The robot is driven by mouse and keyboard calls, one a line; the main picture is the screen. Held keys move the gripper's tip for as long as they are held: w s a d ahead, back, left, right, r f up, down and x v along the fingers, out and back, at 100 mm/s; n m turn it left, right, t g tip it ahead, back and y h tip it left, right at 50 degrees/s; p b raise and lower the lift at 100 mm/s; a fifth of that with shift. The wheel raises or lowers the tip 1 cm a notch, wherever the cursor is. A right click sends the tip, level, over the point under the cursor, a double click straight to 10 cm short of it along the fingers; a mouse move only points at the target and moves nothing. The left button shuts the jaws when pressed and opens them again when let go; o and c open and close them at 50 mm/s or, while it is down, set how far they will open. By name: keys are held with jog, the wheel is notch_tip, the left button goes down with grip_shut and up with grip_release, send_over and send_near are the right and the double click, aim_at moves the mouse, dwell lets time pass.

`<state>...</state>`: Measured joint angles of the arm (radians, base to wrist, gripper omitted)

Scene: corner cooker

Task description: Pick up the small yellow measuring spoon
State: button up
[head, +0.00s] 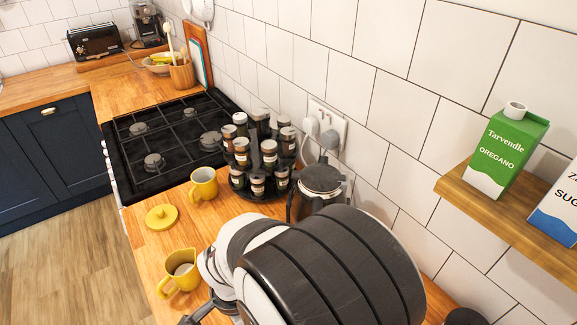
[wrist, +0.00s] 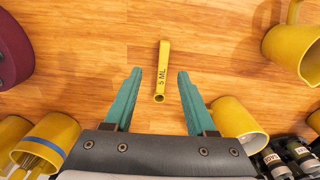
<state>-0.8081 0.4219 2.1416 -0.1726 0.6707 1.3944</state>
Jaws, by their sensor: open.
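The small yellow measuring spoon (wrist: 163,70) lies on the wooden worktop in the wrist view, with "5 ML" marked on its handle and a round end toward me. My gripper (wrist: 160,78) is open, with its two teal fingers apart. The spoon lies between and just beyond the fingertips, and I see no contact. In the head view I cannot see the spoon; my own arm covers that part of the worktop. The gripper's fingers are mostly hidden there too.
In the wrist view, a yellow mug (wrist: 237,122) stands close to the right finger. A yellow jug (wrist: 292,45) is at the right, a blue-banded yellow container (wrist: 45,143) at lower left, a maroon object (wrist: 12,50) at upper left. The head view shows a spice rack (head: 262,158) and hob (head: 165,140).

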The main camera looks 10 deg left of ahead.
jog(key=f, duration=0.5)
jog(key=w+f, duration=0.1)
jog(key=f, duration=0.1)
jog(key=shift+f, duration=0.2)
grip_shut()
